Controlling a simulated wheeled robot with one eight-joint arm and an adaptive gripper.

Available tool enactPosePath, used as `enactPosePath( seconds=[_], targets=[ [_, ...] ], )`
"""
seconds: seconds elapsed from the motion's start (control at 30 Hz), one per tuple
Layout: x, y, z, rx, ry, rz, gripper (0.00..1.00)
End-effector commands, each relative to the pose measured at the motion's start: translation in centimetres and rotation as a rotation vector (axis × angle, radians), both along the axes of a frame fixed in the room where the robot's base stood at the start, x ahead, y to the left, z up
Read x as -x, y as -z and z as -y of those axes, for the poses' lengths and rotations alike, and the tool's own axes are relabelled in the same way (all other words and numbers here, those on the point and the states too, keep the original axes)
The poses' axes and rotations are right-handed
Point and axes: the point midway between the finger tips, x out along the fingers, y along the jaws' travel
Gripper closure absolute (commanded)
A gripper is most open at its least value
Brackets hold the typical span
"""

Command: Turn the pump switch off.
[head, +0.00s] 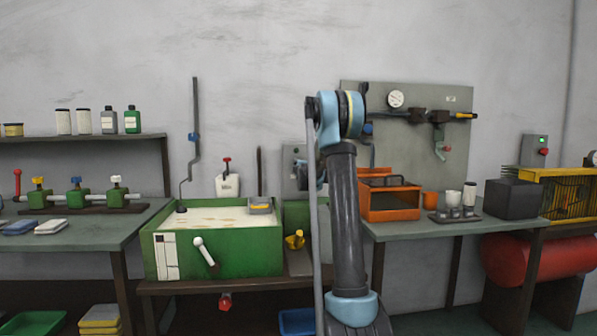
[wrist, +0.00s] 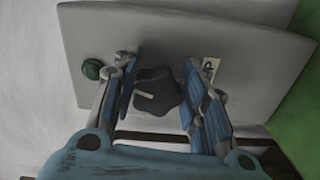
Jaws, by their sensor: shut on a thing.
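The pump switch is a dark lobed knob (wrist: 158,92) with a pale pointer line, on the face of a grey box (wrist: 150,35) in the wrist view. The pointer lies nearly level in that picture. My gripper (wrist: 163,75) has its blue-padded fingers on either side of the knob and is shut on it. The exact contact is hard to see. A green button (wrist: 92,69) is left of the knob and a label with a "P" (wrist: 211,70) is right. In the head view the grey box (head: 291,158) is on the wall, partly hidden by my arm.
A green tank (head: 225,258) with a pale top stands left of my arm. A yellow valve handle (head: 294,240) is low beside it. An orange open-fronted box (head: 390,205) sits on the right bench. A left bench (head: 85,228) carries several valves.

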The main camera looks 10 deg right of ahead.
Motion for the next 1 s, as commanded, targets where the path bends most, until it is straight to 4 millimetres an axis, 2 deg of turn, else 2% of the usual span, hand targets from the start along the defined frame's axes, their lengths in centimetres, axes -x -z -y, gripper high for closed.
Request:
enactPosePath(
  seconds=[0.2, 0.23, 0.3, 0.73, 1.0],
  targets=[
    [-0.1, -0.1, -0.3, 0.0, -0.006, 0.002, 0.84],
    [-0.1, -0.1, -0.3, 0.0, -0.006, 0.001, 0.53],
    [-0.1, -0.1, -0.3, 0.0, -0.005, 0.001, 0.38],
    [0.4, -0.1, -0.1, 0.001, -0.003, 0.0, 0.38],
    [3.7, 0.0, -0.1, 0.001, -0.002, -0.001, 0.38]
  ],
)
